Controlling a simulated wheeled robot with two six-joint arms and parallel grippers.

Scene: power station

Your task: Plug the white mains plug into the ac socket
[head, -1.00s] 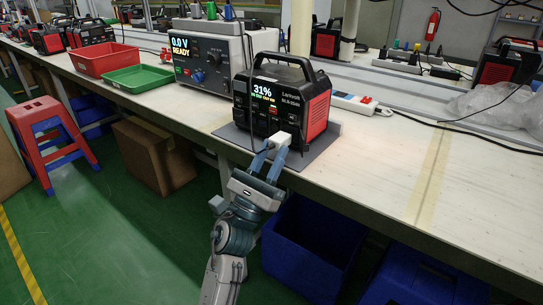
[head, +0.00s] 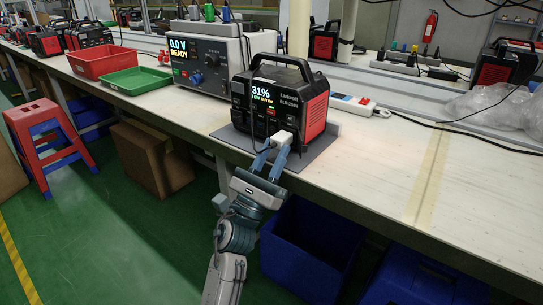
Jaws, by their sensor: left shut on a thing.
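The white mains plug (head: 282,138) is at the lower front of the black and red power station (head: 270,105). My left gripper (head: 272,153) is shut on the plug, with its blue fingers on either side. The plug covers the part of the front panel behind it, so I cannot see the ac socket or tell whether the plug touches it. The power station stands upright on a grey mat (head: 316,146), and its screen reads 31%. My right gripper is not in the head view.
A tester reading 0.0 V READY (head: 206,58) stands left of the power station. A green tray (head: 138,80) and a red bin (head: 104,61) are farther left. A white power strip (head: 352,102) lies behind on the right.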

